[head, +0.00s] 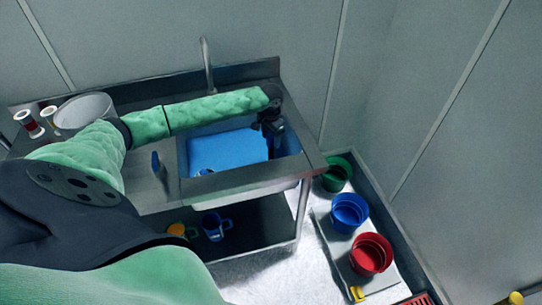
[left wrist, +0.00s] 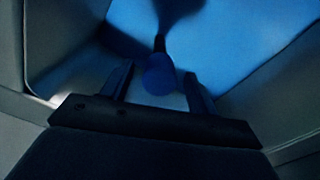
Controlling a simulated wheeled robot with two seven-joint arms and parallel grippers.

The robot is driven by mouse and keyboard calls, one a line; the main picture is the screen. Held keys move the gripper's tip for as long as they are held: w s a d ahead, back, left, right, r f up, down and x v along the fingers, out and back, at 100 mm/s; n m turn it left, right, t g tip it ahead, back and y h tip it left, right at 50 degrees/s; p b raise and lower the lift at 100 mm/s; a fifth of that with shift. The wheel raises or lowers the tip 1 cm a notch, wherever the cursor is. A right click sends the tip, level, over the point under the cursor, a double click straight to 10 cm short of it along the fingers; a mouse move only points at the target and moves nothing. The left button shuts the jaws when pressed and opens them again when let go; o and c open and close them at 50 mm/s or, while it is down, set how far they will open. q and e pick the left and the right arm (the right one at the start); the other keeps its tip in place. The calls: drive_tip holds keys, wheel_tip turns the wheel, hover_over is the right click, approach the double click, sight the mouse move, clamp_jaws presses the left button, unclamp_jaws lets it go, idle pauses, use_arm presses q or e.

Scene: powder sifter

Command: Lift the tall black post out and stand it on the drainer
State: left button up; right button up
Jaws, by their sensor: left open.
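My left gripper (head: 272,140) reaches across the sink (head: 290,140) to its right end, pointing down. In the left wrist view my gripper (left wrist: 159,86) is open, with one finger on either side of a dark upright post with a round blue-tinted end (left wrist: 160,74). The fingers look apart from it. The post's lower part fades into dark shadow. In the head view the gripper and arm hide most of that spot, and I cannot make the post out clearly. The drainer (head: 143,196) is the flat metal top left of the basin, partly under my arm. My right gripper is not in view.
A small dark blue item (head: 156,162) stands on the drainer. A white bowl (head: 84,110) and small jars (head: 28,122) are at the back left. A tap (head: 207,66) rises behind the sink. Blue (head: 214,226) and orange mugs sit on the lower shelf; buckets (head: 371,254) stand right.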

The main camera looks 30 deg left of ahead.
sight(271, 154)
use_arm(q)
drive_tip(key=shift+f, duration=0.45)
drive_tip(key=shift+f+p, duration=0.3)
drive_tip(key=shift+f, duration=0.4)
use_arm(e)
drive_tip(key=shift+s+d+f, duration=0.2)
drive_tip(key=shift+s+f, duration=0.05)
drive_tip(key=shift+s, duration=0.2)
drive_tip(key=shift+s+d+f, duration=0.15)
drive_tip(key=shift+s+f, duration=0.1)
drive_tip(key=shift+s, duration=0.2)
use_arm(q)
drive_tip(key=shift+c, duration=0.5)
drive_tip(key=c, duration=1.1)
clamp_jaws()
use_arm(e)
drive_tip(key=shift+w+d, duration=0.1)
use_arm(q)
drive_tip(key=shift+r, duration=0.1)
